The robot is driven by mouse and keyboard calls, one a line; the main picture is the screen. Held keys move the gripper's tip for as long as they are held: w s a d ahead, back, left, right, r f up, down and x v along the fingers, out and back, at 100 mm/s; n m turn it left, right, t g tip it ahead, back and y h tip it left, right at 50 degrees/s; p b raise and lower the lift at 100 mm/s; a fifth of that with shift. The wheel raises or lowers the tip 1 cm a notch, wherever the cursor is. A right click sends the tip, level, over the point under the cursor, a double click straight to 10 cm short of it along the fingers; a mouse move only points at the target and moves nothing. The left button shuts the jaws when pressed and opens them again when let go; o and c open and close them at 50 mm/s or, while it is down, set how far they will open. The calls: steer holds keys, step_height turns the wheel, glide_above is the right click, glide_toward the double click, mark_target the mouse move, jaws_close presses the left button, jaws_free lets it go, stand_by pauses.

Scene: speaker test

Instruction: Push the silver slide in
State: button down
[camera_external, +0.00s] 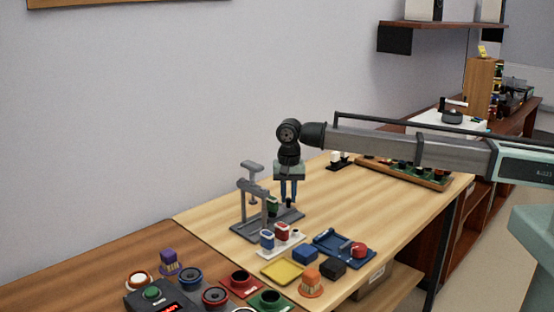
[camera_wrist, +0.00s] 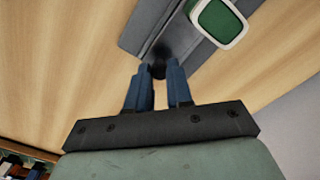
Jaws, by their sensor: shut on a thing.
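A grey stand (camera_external: 240,215) with a post and a top lever stands on the wooden table. In the wrist view its grey base (camera_wrist: 135,35) lies ahead of my fingers, and a narrow silver slide (camera_wrist: 161,48) lies along it, ending toward me in a dark knob (camera_wrist: 158,70). My gripper (camera_external: 288,202) points down at the right side of the stand. Its blue fingers show in the wrist view (camera_wrist: 159,72), shut on the dark knob. The fingers partly hide the knob. A green block with a white rim (camera_wrist: 220,20) sits on the stand; it also shows in the external view (camera_external: 272,206).
Red and blue pieces on a white plate (camera_external: 292,246) stand in front of the stand. A blue tray (camera_external: 330,238), a yellow tray (camera_external: 281,272) and several small parts lie nearer. A wooden rack (camera_external: 430,180) is at the far right. The table behind my gripper is mostly clear.

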steer(key=s+a, duration=0.2)
steer(key=a, duration=0.1)
steer(key=shift+s, duration=0.4)
steer(key=shift+d, duration=0.1)
steer(key=c, duration=1)
jaws_free()
steer(key=shift+r, duration=0.1)
step_height(320, 180, up, 14)
steer(key=shift+f, duration=0.2)
